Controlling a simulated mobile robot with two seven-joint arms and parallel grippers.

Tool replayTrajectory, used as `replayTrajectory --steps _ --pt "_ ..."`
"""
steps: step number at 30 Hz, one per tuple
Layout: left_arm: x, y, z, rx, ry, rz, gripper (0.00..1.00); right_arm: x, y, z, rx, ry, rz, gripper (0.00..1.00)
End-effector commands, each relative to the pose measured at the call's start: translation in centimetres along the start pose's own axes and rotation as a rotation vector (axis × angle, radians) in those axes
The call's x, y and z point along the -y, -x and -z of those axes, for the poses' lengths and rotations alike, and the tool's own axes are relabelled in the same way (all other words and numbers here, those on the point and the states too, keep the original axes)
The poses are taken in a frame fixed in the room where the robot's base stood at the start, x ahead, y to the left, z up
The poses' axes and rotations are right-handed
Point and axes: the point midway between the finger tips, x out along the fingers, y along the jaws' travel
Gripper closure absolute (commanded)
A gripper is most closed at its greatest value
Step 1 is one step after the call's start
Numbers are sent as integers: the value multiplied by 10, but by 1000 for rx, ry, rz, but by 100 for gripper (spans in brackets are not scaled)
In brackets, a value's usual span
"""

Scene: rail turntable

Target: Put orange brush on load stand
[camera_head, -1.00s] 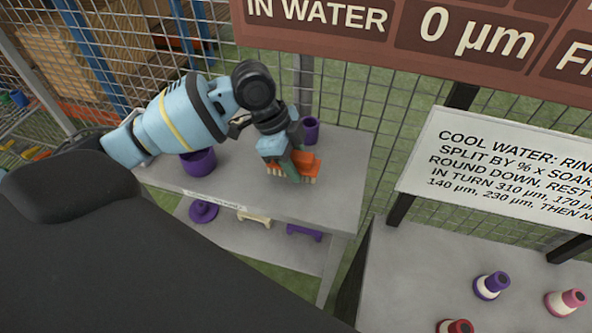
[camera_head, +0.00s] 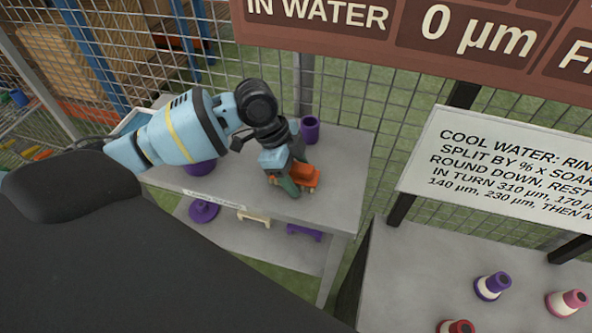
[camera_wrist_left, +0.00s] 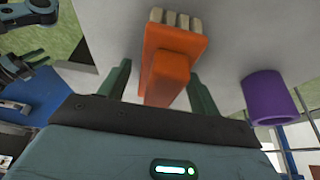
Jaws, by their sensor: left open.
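The orange brush (camera_head: 303,176) with pale bristles lies on the grey table top (camera_head: 346,152) at the back left in the head view. My left gripper (camera_head: 291,184) is low over the table at the brush. In the left wrist view the brush (camera_wrist_left: 170,62) sits between the two green fingers of the left gripper (camera_wrist_left: 160,88), with a gap on both sides. The left gripper is open, and its arm hides part of the brush in the head view. I cannot make out which piece is the load stand.
A purple cup (camera_head: 310,130) stands behind the brush, close to the gripper. A wider purple pot (camera_head: 199,167) is to the left, partly behind my arm. A lower shelf (camera_head: 268,241) holds purple and cream pieces. Wire fence closes off the back.

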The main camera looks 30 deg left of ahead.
Motion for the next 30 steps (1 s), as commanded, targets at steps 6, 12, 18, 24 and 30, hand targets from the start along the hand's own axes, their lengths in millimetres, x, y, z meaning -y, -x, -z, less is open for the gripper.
replayTrajectory --steps 6,12,18,24,30 --pt "1 10 1 0 -1 3 37 0 0 1 -1 0 0 64" --pt "1 42 2 -1 -1 4 37 0 2 5 -7 0 -1 64" --pt "1 68 2 0 0 2 37 0 3 7 -10 1 -1 64" --pt "0 78 1 -1 0 0 37 0 3 7 -10 1 -1 64" --pt "0 78 1 0 0 -1 37 0 3 6 -9 1 -1 64"
